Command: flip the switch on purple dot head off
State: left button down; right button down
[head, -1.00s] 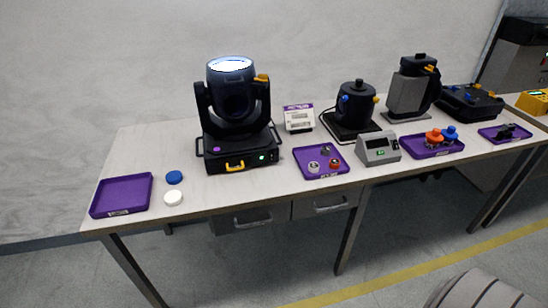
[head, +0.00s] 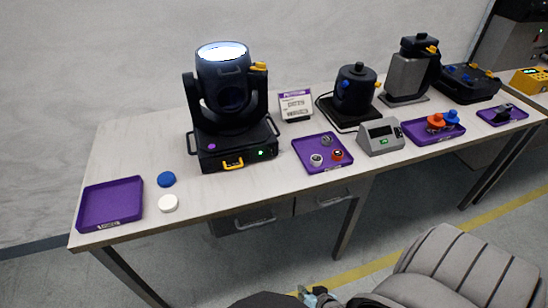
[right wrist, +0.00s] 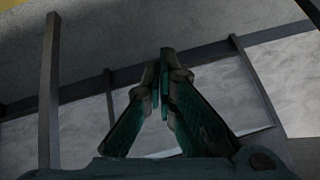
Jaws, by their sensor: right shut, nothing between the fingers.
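The purple dot head (head: 229,95) is a black moving-head light standing upright on the left half of the bench. Its base (head: 238,148) carries a purple dot (head: 212,147), a yellow handle and a small green light (head: 261,153) on the front. The switch itself is too small to make out. My right gripper (head: 312,293) is at the bottom edge of the head view, in front of and below the bench, away from the light. In the right wrist view its fingers (right wrist: 163,75) meet at the tips with nothing between them. My left gripper is not in view.
Purple trays (head: 110,204) (head: 323,153), a blue cap (head: 166,179), a white cap (head: 168,203), a sign (head: 295,105) and a grey meter box (head: 381,136) share the bench. Other black devices stand to the right. The bench front between the left tray and the middle tray is mostly clear.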

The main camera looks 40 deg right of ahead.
aim_at(272, 155)
jog(key=w+d+r+m+t+h, duration=0.1)
jog(key=w+r+m, duration=0.4)
jog(key=r, duration=0.5)
jog(key=w+d+r+m+t+h+p, duration=0.1)
jog(key=w+d+r+m+t+h, duration=0.1)
jog(key=w+d+r+m+t, duration=0.2)
jog(key=w+d+r+m+t+h+p, duration=0.1)
jog(key=w+r+m, duration=0.5)
jog(key=r, duration=1.1)
jog(key=w+d+t, duration=0.1)
jog(key=w+t, duration=0.1)
jog(key=w, duration=0.1)
jog(key=shift+d+m, duration=0.25)
jog(key=shift+m, duration=0.15)
jog(key=b+x, duration=0.4)
jog(key=x, duration=0.9)
jog(key=shift+d+f, duration=0.15)
jog(key=shift+d, duration=0.05)
jog(key=shift+w+d, duration=0.1)
jog(key=shift+w, duration=0.3)
